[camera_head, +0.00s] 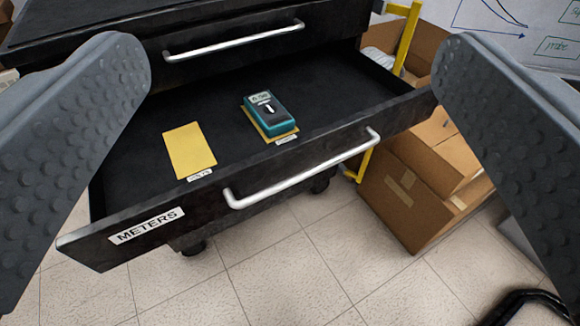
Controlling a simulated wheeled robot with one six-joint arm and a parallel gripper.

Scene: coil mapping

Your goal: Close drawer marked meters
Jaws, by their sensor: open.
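A black drawer (90,242) with a white label reading METERS (147,226) is pulled out toward me. A silver bar handle (302,173) runs along its front. Inside the drawer, a teal meter (265,115) sits on a yellow patch at the right, and a bare yellow patch (189,150) lies to its left. Small white tags lie by both patches. My gripper (292,95) is open, its grey studded fingers at the left and right edges of the view. The drawer lies between and beyond the fingers, and nothing is between the fingertips up close.
Another drawer with a silver handle (234,41) is above, looking shut. Cardboard boxes (420,180) and a yellow post (405,38) stand right of the cabinet. A whiteboard (525,35) is behind. A black curved object (525,308) is at lower right. Tiled floor (275,265) in front is clear.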

